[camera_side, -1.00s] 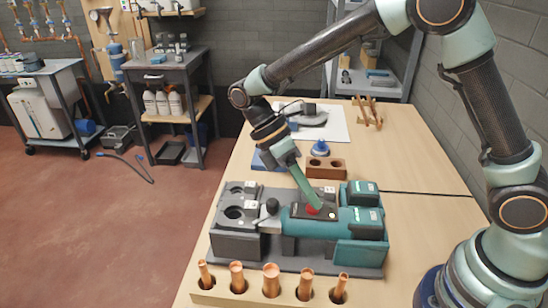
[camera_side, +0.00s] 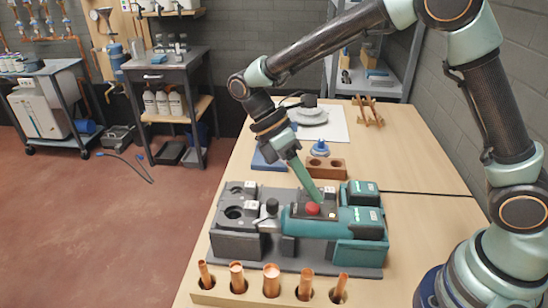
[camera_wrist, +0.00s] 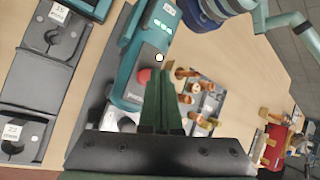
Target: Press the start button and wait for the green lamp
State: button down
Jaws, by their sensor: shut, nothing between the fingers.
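The teal and grey machine (camera_side: 352,222) stands on a dark base plate on the bench. Its red start button (camera_side: 313,208) shows as a round cap on a dark panel; it also shows in the wrist view (camera_wrist: 144,75), left of my fingertips. My gripper (camera_side: 317,200) is shut and empty, pointing down just behind the button and seemingly clear of it. In the wrist view its green fingers (camera_wrist: 163,78) lie together. A small round pale-yellow spot (camera_wrist: 159,57), perhaps a lamp, shows beyond the fingertips.
A wooden rack (camera_side: 254,290) with several copper pipe pieces stands in front of the machine. Behind it are a brown block with holes (camera_side: 325,167), a blue item (camera_side: 320,149) and a white sheet (camera_side: 335,124). The bench to the right of the machine is mostly clear.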

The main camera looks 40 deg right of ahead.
aim_at(309, 206)
jog(key=shift+r, duration=2.5)
jog(key=s+d+r+m+t+y, duration=0.1)
jog(key=d+r+m+t, duration=0.1)
jog(key=d+m+t, duration=0.4)
jog(key=d+r+m+t+y, duration=0.1)
jog(key=d+r+m+t, duration=0.1)
jog(key=d+m+t, duration=0.3)
jog(key=shift+s+d+r+m+t+y, duration=0.35)
jog(key=shift+m+t, duration=0.45)
jog(key=shift+m, duration=0.6)
